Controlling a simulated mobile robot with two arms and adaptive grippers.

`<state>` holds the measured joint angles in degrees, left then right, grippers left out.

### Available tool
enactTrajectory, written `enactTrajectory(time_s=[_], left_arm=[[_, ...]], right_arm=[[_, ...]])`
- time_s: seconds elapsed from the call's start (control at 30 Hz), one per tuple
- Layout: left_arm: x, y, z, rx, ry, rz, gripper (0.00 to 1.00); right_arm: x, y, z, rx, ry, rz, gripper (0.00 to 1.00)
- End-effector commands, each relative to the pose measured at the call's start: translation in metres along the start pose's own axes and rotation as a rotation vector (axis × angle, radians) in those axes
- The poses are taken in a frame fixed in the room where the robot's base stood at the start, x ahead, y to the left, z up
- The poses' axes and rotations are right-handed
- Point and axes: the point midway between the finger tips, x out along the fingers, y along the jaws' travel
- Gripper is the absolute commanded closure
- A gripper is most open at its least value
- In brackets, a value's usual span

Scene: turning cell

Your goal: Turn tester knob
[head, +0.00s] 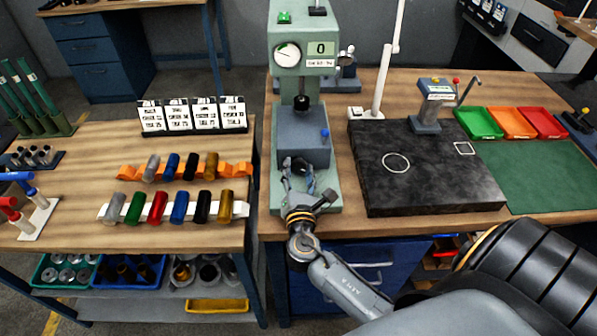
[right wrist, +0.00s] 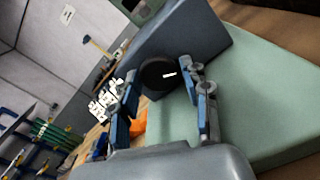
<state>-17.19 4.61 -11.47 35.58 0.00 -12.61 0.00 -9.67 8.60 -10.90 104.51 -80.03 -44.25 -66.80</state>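The tester (head: 304,45) is a pale green machine with a round dial and a display reading 0, standing on the bench's left part. In the right wrist view its black round knob (right wrist: 150,76) with a short white mark is on the front of a blue-grey block (right wrist: 188,38). My right gripper (head: 299,172) is at the front of the tester. In the right wrist view the gripper (right wrist: 160,88) is open, its fingers on either side of the knob; I cannot tell if they touch it. In the head view the gripper mostly hides the knob. My left gripper is not in view.
A black plate (head: 430,180) lies right of the tester, with a white post (head: 381,80) behind. Green, orange and red trays (head: 513,123) stand farther right. On the left table are coloured cylinders (head: 180,208) and label cards (head: 190,117). A gap separates the tables.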

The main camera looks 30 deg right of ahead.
Motion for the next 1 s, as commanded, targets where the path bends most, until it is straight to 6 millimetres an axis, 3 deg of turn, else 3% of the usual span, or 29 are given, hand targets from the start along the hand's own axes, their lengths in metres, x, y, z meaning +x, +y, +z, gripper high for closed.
enactTrajectory(time_s=[0.33,0.47,0.8,1.0], left_arm=[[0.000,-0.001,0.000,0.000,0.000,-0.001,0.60],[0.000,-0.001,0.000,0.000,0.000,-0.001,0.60],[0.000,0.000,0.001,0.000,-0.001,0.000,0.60],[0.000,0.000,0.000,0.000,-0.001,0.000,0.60]], right_arm=[[-0.001,0.000,0.000,-0.002,0.000,0.000,0.38],[-0.009,0.000,0.000,-0.002,0.000,0.001,0.38],[-0.078,-0.001,-0.002,-0.001,0.004,0.000,0.38],[-0.109,-0.001,-0.001,-0.002,0.002,-0.001,0.38]])
